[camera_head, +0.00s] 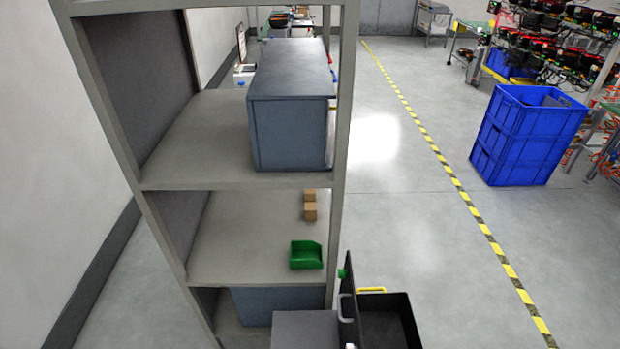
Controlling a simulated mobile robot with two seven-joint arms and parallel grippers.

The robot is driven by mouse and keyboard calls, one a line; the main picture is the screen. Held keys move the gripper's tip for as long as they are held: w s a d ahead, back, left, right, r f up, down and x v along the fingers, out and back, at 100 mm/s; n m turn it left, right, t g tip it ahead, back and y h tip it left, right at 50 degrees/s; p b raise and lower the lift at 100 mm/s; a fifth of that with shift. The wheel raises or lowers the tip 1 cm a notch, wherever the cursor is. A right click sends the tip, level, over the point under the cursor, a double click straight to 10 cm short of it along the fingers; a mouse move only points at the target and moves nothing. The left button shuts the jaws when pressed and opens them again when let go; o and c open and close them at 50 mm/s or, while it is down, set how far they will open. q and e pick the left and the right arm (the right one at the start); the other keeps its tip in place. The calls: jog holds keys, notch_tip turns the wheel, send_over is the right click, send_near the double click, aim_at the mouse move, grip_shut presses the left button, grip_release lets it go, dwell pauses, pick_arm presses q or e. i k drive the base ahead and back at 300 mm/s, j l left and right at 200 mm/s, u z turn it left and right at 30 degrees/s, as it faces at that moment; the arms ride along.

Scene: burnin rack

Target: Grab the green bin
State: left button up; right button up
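The green bin (306,254) is a small open-fronted tray. It sits on a middle shelf (240,262) of the grey shelving unit, near the shelf's front right corner. Nothing touches it. Neither of my grippers shows in the head view, so their state is hidden.
Two small brown boxes (310,205) sit behind the bin on the same shelf. A large grey box (290,120) stands on the shelf above. A dark open case (385,320) is at the bottom. Stacked blue crates (525,135) stand right, past the yellow-black floor line (440,160). Floor between is clear.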

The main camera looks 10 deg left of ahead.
aim_at(304, 254)
jog(key=i+l+u, duration=0.75)
jog(key=u, duration=0.15)
jog(key=i+l+u, duration=0.25)
jog(key=l+u, duration=0.25)
jog(key=l, duration=0.15)
jog(key=i+l+u, duration=0.15)
jog(key=l+u, duration=0.3)
jog(key=l, duration=0.15)
jog(key=l+u, duration=0.45)
jog(key=l, duration=0.25)
jog(key=k+l+u, duration=0.1)
jog(key=l+u, duration=0.35)
jog(key=l, duration=0.2)
jog(key=k+l+u, duration=0.2)
jog(key=l+u, duration=0.25)
jog(key=l, duration=0.2)
